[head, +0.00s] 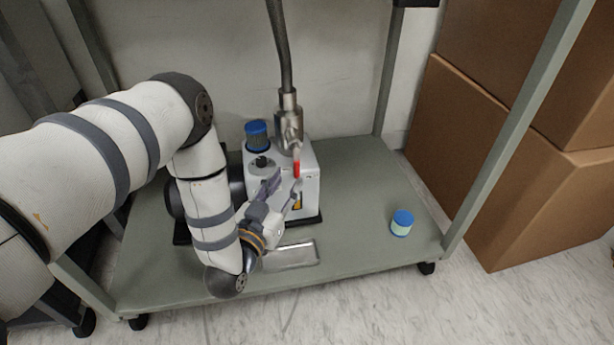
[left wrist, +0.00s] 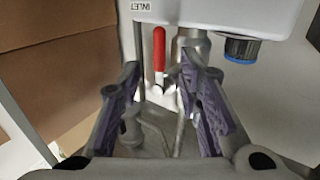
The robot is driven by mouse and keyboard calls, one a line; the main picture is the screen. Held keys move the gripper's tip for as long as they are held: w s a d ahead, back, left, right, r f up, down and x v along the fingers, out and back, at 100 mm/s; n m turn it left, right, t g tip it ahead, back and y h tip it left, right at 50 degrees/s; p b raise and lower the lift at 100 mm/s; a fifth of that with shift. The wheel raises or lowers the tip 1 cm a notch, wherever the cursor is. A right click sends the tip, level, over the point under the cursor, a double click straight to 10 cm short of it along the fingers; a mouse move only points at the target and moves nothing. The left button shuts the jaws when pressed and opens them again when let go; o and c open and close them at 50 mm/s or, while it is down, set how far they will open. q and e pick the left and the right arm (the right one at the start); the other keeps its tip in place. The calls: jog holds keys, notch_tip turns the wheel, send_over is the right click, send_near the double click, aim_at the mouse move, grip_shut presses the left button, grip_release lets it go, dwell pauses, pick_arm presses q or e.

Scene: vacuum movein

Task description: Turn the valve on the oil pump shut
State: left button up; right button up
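The oil pump (head: 308,172) is a white box with a dark base on the lower shelf of a grey-green cart. The valve (head: 290,128) is a metal fitting between the pump and a dark hose. Its red handle (head: 297,169) hangs down in front of the pump. It also shows upright as a red handle in the left wrist view (left wrist: 159,50), between and beyond the fingers. My left gripper (head: 284,186) is close to the handle. In the left wrist view its fingers (left wrist: 166,85) are apart with nothing clearly gripped. My right gripper is not in view.
A blue-capped jar (head: 402,223) stands on the shelf at right. A metal tray (head: 290,255) lies in front of the pump. A blue cap (head: 256,134) tops the pump's left side. Cardboard boxes (head: 465,140) stand right of the cart, beyond its post (head: 515,115).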

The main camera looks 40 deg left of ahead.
aim_at(296, 169)
pick_arm(q)
jog(key=b+x, duration=0.1)
jog(key=x, duration=0.5)
jog(key=shift+w+b, duration=0.2)
jog(key=shift+b, duration=0.2)
grip_shut()
